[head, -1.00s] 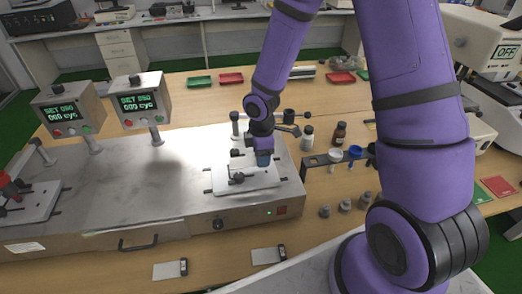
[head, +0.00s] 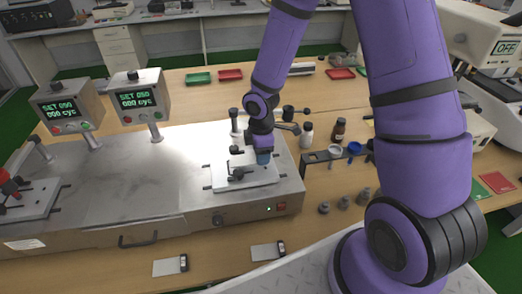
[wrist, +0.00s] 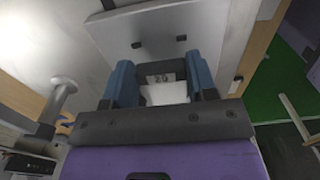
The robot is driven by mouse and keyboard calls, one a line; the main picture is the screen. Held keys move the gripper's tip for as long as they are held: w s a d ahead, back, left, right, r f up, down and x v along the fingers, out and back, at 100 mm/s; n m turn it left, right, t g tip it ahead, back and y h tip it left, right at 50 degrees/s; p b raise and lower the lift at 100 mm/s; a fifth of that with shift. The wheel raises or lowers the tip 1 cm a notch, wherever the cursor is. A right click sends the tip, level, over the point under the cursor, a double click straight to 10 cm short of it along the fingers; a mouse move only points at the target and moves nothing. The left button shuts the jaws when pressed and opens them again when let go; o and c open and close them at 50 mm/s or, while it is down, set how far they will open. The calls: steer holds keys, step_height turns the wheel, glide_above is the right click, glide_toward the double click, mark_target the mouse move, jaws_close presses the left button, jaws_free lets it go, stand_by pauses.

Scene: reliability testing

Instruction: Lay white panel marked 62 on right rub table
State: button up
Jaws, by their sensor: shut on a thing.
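My gripper (head: 263,160) is over the right rub table (head: 222,177), a pale flat plate with dark fittings on the right part of the metal machine. In the wrist view my gripper (wrist: 163,88) has its blue fingers on both sides of a dark tab. A white panel (wrist: 166,95) shows between the fingers, mostly hidden by the gripper. The rub table plate (wrist: 205,32) lies beyond the fingertips in that view. I cannot tell whether the panel touches it.
Two white panels with dark clips, a left one (head: 168,267) and a right one (head: 265,252), lie on the bench in front of the machine. A black rack (head: 335,156) and bottles (head: 307,133) stand right of it.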

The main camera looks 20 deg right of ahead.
steer(key=shift+f, duration=0.45)
steer(key=shift+f, duration=0.35)
steer(key=shift+f, duration=0.2)
stand_by(0.5)
steer(key=o, duration=1)
steer(key=shift+r, duration=3.5)
